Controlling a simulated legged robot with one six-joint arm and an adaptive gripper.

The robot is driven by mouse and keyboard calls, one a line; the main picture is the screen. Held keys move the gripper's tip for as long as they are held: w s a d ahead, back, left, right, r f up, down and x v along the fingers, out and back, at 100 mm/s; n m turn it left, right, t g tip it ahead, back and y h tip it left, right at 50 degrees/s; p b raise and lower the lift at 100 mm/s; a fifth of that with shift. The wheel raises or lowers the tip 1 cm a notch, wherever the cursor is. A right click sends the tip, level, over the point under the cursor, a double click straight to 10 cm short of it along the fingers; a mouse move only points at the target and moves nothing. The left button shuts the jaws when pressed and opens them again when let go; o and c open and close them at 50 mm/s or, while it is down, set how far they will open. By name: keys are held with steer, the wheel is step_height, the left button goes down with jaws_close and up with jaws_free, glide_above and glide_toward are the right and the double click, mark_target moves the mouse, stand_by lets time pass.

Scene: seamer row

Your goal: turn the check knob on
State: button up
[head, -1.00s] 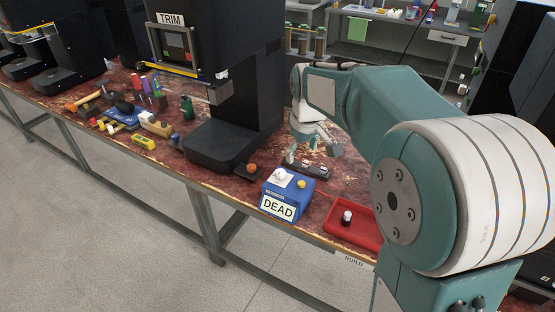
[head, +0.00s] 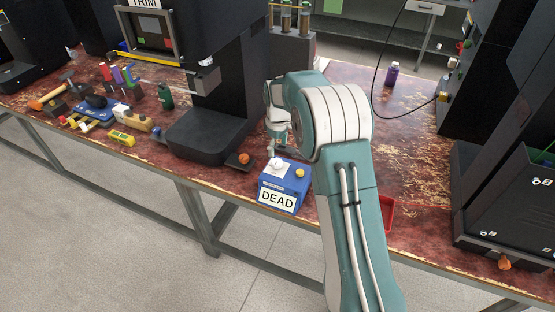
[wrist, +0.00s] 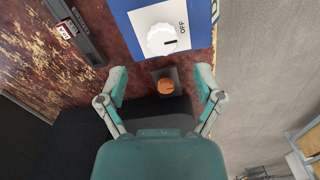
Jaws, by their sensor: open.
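The blue box (head: 285,186) with a "DEAD" sign (head: 277,200) on its front stands near the table's front edge. A white round knob (head: 276,167) sits on its white top plate. In the wrist view, the white knob (wrist: 162,40) has a dark pointer mark directed at the printed word "OFF" (wrist: 183,28). My gripper (head: 272,150) hangs just behind the box. In the wrist view my gripper (wrist: 161,82) is open and empty, its fingers spread apart; the knob lies beyond the fingertips, untouched.
An orange knob on a dark base (head: 245,162) is left of the box and shows between my fingers in the wrist view (wrist: 166,86). A black machine (head: 210,130) stands left. A red tray (head: 388,212) is partly behind my arm. The table at right is mostly clear.

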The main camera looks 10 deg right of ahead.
mark_target(277, 161)
steer(key=f, duration=0.4)
steer(key=shift+a+f, duration=0.25)
steer(key=shift+a, duration=0.05)
steer(key=shift+d+f, duration=0.1)
steer(key=shift+f, duration=0.55)
steer(key=c, duration=1.1)
